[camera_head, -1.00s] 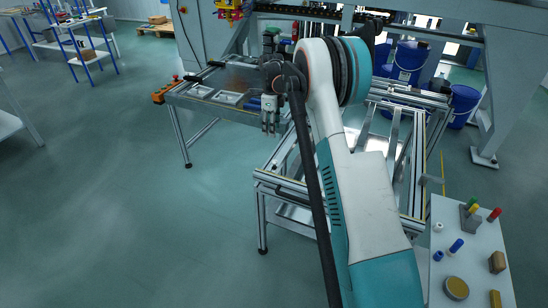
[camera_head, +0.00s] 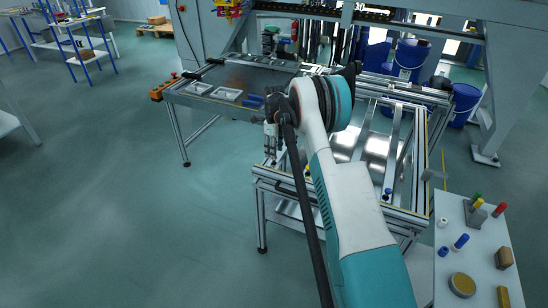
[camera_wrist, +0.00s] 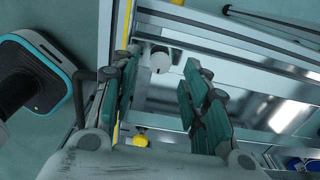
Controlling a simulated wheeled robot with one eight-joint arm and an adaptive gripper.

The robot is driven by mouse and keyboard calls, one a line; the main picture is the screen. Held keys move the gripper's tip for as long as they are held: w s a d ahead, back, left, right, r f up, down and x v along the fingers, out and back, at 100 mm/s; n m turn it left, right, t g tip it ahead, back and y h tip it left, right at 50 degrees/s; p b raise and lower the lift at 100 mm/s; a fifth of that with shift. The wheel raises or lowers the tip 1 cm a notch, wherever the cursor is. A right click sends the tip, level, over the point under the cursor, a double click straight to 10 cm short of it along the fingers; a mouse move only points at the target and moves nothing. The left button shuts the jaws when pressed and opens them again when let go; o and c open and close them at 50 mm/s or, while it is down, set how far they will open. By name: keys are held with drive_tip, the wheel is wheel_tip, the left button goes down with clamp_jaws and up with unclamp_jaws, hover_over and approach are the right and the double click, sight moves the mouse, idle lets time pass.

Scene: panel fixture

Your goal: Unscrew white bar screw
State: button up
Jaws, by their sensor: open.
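A small white round knob (camera_wrist: 160,62), which looks like the white bar screw, sits by a metal bar in the upper middle of the wrist view. My gripper (camera_wrist: 158,82) is open, with teal-padded fingers to the left and right of the knob's line of sight. Nothing is held, and I see no contact with the knob. In the head view my gripper (camera_head: 271,155) hangs over the near left corner of the metal frame (camera_head: 290,188). I cannot make out the white screw in the head view.
A yellow knob (camera_wrist: 138,140) lies nearer in the wrist view. A panel table (camera_head: 240,80) stands behind the frame. A side table (camera_head: 478,245) with coloured pegs is at right. Blue bins (camera_head: 410,60) stand behind.

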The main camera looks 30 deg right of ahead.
drive_tip(key=shift+f+b, duration=0.3)
drive_tip(key=shift+f, duration=0.95)
drive_tip(key=shift+c, duration=0.6)
clamp_jaws()
